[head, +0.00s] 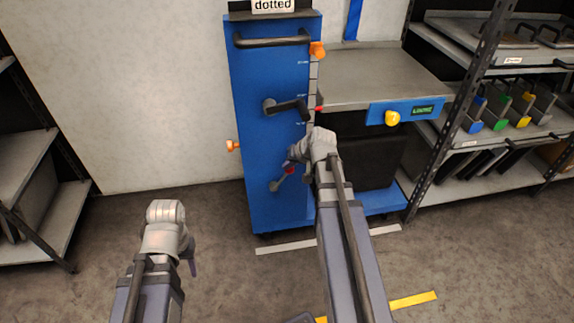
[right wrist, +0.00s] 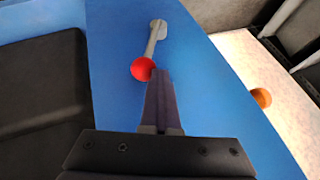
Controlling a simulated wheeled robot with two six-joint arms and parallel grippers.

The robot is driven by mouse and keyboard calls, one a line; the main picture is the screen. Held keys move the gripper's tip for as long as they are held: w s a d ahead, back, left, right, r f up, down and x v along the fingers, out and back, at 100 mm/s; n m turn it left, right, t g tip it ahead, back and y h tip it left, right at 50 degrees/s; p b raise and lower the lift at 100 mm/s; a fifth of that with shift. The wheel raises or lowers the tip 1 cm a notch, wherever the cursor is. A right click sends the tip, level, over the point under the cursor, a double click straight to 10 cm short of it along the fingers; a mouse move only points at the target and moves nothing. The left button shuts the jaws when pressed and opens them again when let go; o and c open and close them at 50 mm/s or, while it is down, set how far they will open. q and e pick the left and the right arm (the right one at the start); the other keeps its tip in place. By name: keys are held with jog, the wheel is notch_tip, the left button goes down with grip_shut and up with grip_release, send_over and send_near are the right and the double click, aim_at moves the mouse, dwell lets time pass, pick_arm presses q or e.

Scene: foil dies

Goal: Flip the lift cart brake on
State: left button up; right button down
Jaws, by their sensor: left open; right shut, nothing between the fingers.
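The blue lift cart (head: 262,150) stands against the wall. Low on its blue face is the brake lever, a grey bar (head: 276,185) with a red knob (head: 289,170). In the right wrist view the lever (right wrist: 155,38) and its red knob (right wrist: 143,69) show against the blue panel. My right gripper (head: 297,161) is shut and empty. Its fingertips (right wrist: 159,73) are right beside the knob; I cannot tell whether they touch it. My left gripper (head: 192,266) is open and empty, low at the left, well away from the cart.
A black crank handle (head: 290,107) and orange knobs (head: 317,50) stick out from the cart. A grey platform (head: 375,75) with a yellow knob (head: 392,118) juts out at right. Shelving (head: 500,130) stands further right, another shelf (head: 40,200) at left. The floor in front is clear.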

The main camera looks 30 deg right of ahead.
jog(key=shift+s+d, duration=0.15)
jog(key=shift+d, duration=0.35)
jog(key=a+r+p+v, duration=0.1)
jog(key=a+p+v, duration=0.1)
jog(key=p+v, duration=0.8)
jog(key=shift+r+p, duration=0.3)
jog(key=shift+r, duration=0.35)
jog(key=shift+s+a, duration=0.1)
jog(key=shift+a, duration=0.1)
jog(key=s+a+f+n+g+h, duration=0.1)
jog(key=s+a+f+n+g, duration=0.15)
jog(key=a, duration=0.55)
jog(key=s+a+f+n+g+h, duration=0.1)
jog(key=s+a+f+n+g, duration=0.2)
jog(key=a, duration=0.6)
jog(key=s+a+r+n+p, duration=0.1)
jog(key=s+a+r+p, duration=0.1)
jog(key=r+p, duration=0.6)
jog(key=s+a+r+n+g+p, duration=0.1)
jog(key=s+a+r+p, duration=0.1)
jog(key=a+r+p, duration=0.3)
jog(key=s+a+r+n+h+p, duration=0.1)
jog(key=s+a+r+p, duration=0.2)
jog(key=r+p, duration=0.8)
jog(key=shift+a+r, duration=0.5)
jog(key=shift+r, duration=0.35)
